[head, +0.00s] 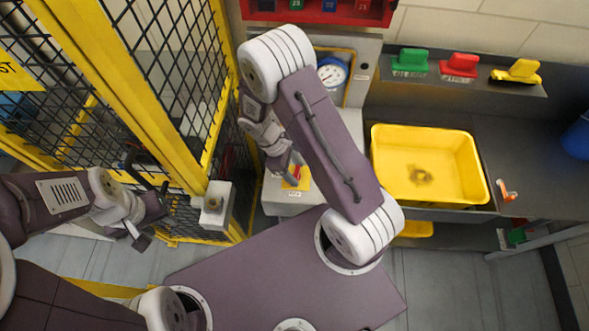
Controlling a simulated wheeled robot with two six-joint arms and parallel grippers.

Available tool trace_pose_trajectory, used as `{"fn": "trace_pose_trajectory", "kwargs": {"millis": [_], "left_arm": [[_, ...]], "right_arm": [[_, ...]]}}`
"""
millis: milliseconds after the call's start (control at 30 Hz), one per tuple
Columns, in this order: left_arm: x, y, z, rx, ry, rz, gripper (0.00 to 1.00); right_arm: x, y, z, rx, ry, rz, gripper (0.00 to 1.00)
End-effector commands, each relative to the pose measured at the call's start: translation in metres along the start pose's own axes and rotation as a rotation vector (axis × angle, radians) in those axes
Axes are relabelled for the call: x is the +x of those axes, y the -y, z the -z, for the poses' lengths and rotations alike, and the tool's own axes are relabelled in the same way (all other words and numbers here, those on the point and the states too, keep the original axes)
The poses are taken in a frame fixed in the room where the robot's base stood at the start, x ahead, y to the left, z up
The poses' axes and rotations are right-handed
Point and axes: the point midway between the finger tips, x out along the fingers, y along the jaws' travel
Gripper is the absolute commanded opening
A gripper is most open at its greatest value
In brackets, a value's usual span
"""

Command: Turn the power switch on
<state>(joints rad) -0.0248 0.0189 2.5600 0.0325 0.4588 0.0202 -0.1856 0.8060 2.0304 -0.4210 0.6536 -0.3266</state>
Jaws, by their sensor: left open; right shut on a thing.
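The power switch (303,179) appears as a yellow plate with a red part on the low grey cabinet, left of centre. My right gripper (289,178) reaches down to it and is shut on its red handle. The gripper and wrist hide most of the handle, so its angle cannot be told. My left gripper (155,213) is open and empty at the left, beside the yellow fence.
A grey box with a round knob (214,203) sits by the fence post.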

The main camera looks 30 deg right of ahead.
Motion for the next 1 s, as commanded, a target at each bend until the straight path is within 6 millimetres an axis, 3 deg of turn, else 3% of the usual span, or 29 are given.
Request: {"fn": "trace_pose_trajectory", "kwargs": {"millis": [1000], "left_arm": [[-0.0115, -0.0002, 0.0012, 0.000, 0.000, 0.000, 0.42]], "right_arm": [[0.0016, -0.0050, -0.0026, 0.876, 0.001, 0.364, 0.14]]}}
